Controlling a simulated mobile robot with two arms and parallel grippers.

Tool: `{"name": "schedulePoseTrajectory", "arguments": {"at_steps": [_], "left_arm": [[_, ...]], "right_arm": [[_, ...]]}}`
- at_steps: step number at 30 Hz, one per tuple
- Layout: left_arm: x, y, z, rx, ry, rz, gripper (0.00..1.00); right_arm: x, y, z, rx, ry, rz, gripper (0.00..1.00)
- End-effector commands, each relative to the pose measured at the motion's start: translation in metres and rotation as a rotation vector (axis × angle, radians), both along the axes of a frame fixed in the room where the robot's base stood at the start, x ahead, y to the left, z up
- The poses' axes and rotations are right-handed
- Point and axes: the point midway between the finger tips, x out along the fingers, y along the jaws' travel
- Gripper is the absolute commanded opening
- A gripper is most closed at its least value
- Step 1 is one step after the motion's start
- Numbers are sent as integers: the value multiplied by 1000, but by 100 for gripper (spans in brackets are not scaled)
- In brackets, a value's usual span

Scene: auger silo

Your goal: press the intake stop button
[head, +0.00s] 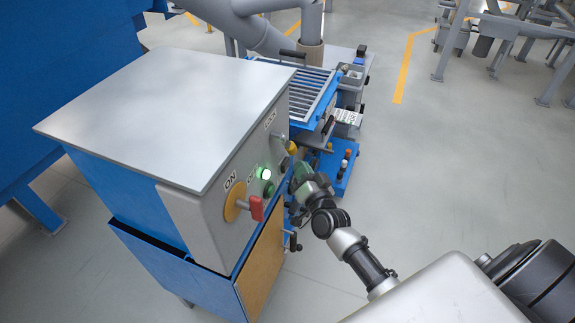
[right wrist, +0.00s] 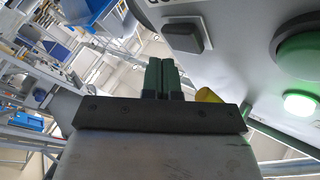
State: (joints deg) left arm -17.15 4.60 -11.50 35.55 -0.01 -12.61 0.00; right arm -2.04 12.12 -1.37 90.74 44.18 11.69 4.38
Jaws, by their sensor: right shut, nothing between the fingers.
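The grey control panel (head: 225,190) is on the side of a blue cabinet. It carries a lit green lamp (head: 265,174) and a green button (head: 269,189). In the right wrist view a dark square button (right wrist: 187,37), a round green button (right wrist: 300,55) and a glowing green lamp (right wrist: 300,104) show on the panel. I cannot read which one is the intake stop button. My right gripper (head: 299,172) is close to the panel's right part. Its green fingers (right wrist: 160,64) are shut and empty, below and left of the dark square button. I see no contact. My left gripper is not in view.
A red handle (head: 256,208) on a yellow disc sticks out from the panel near the ON label. A yellow part (right wrist: 208,95) is just right of my fingers. A blue grated machine (head: 312,90) stands behind the cabinet.

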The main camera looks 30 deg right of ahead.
Motion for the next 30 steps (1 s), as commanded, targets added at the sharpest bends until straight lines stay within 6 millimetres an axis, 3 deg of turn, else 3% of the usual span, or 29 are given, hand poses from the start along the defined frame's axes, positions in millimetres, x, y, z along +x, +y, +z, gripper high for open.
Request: {"name": "schedulePoseTrajectory", "arguments": {"at_steps": [30], "left_arm": [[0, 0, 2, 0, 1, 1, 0]], "right_arm": [[9, 7, 0, 0, 0, 0, 0]]}}
